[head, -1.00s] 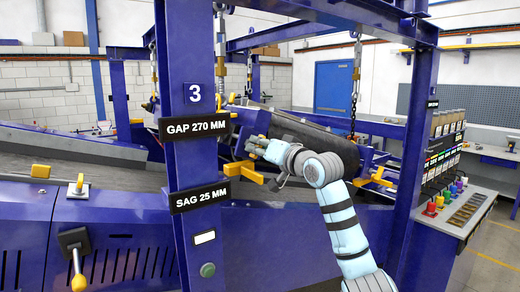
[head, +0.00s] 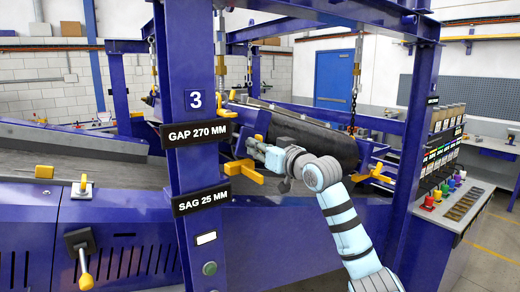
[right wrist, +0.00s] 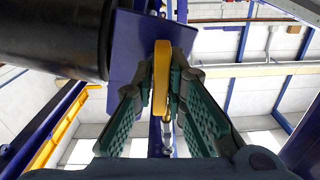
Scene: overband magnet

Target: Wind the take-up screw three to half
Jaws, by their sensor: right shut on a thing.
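A yellow cross-shaped handle (head: 245,171) shows just right of the blue post marked 3 (head: 196,100), partly hidden behind it. My right gripper (head: 257,146) reaches in from the right, at the handle's upper right. In the right wrist view a yellow bar (right wrist: 161,78) stands upright between the two green-padded fingers, and the gripper (right wrist: 160,95) is shut on it. Signs on the post read GAP 270 MM (head: 196,135) and SAG 25 MM (head: 201,201). My left gripper is not in view.
A dark roller (head: 330,143) lies behind my right arm, and it also looms at upper left in the right wrist view (right wrist: 55,35). A chain (head: 355,85) hangs above it. A console with coloured knobs (head: 440,195) stands at right. A yellow-handled lever (head: 85,262) is at lower left.

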